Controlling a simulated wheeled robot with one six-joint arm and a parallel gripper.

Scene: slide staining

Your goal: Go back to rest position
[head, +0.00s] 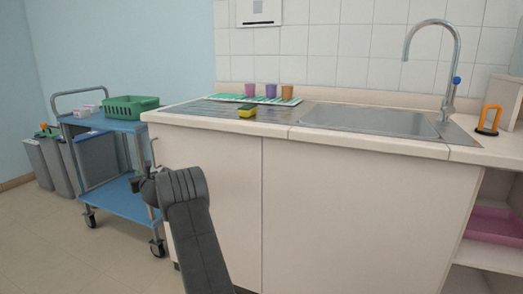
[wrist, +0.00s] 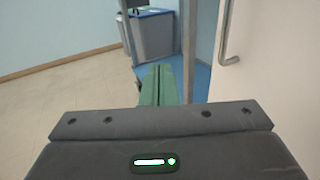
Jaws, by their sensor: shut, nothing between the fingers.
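My gripper is shut and empty; its green fingers (wrist: 157,86) sit together in the wrist view, pointing at the lower part of a blue cart and the floor. In the head view my dark arm rises in front of the white cabinet, and the gripper end is mostly hidden behind it. The gripper touches nothing that I can see.
The blue cart (head: 124,200) with a green basket (head: 131,108) stands left of the cabinet (head: 330,210). The counter holds a yellow sponge (head: 247,112), several cups on a patterned mat (head: 228,98) and a sink (head: 372,121). Grey bins (head: 42,162) stand far left. Floor is clear at lower left.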

